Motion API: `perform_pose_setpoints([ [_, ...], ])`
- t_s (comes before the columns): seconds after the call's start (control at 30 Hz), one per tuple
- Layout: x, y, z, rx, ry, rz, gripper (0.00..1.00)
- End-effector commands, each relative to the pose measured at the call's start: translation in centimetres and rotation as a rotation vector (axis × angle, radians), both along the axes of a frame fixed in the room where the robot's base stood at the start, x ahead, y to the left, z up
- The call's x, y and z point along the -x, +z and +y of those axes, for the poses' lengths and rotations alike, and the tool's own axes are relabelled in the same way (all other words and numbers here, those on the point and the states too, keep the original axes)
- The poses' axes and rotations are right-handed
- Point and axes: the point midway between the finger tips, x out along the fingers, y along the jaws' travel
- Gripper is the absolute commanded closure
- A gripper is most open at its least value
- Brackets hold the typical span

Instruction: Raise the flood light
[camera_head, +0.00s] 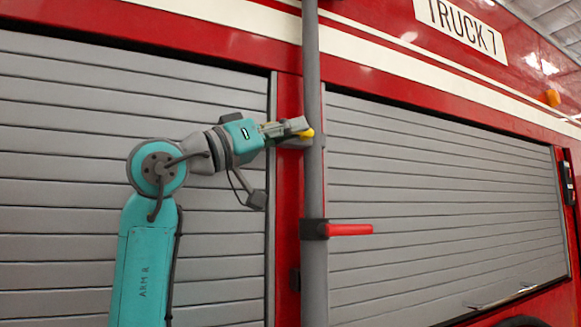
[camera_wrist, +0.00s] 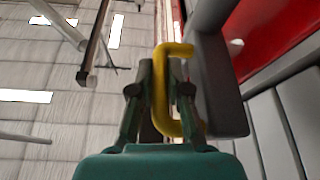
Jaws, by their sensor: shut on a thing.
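A grey vertical pole (camera_head: 314,180) stands in front of the truck. A yellow handle (camera_head: 306,133) sits on it, at the height of my gripper (camera_head: 290,128). In the wrist view the handle (camera_wrist: 159,92) is a bent yellow bar between the fingers of my gripper (camera_wrist: 160,90), which is shut on it. A dark clamp collar (camera_head: 313,229) sits lower on the pole, with a red lever (camera_head: 349,230) pointing right, roughly level. No lamp head shows in either view; the pole's top is cut off by the frame.
Grey roller shutters (camera_head: 440,200) cover the red truck side behind the pole, left and right. An orange lamp (camera_head: 552,96) is at the upper right. The space right of the pole, before the shutter, looks clear.

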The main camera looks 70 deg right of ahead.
Motion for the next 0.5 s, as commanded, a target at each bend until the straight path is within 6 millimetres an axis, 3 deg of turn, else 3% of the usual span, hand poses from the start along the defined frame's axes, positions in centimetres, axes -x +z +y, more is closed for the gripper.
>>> perform_pose_setpoints([
  [0.03,0.0,1.5,0.0,0.003,0.001,0.000,1.00],
  [0.2,0.0,5.0,0.0,0.003,0.001,0.001,1.00],
  [0.5,-0.1,8.4,0.0,0.001,0.000,0.003,1.00],
])
